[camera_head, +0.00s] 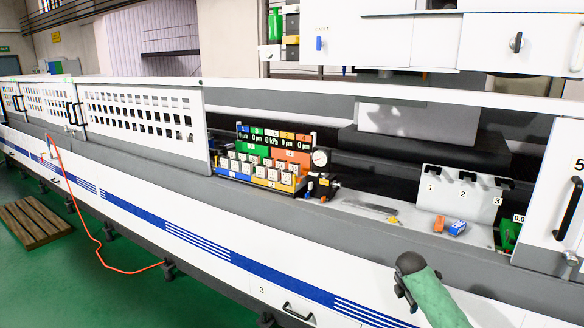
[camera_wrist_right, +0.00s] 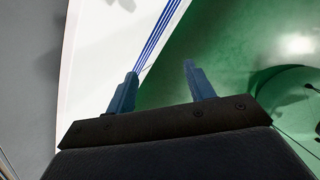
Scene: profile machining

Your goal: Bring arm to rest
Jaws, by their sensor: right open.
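My right arm (camera_head: 440,300), in a green sleeve, comes in at the lower right of the head view. Its dark right gripper (camera_head: 408,270) is in front of the machine's white front panel. The fingers are too small to make out there. In the right wrist view, the two blue fingers of the right gripper (camera_wrist_right: 161,84) stand wide apart with nothing between them. Behind them are the white panel with blue stripes and the green floor. My left gripper is in neither view.
The long machine's white and grey front (camera_head: 215,240) runs across the head view. A control block with a gauge (camera_head: 320,158) stands on its ledge. A numbered white holder (camera_head: 462,192) and a blue-and-white box (camera_head: 457,227) are at right. A wooden pallet (camera_head: 32,221) and orange hose (camera_head: 90,235) lie left.

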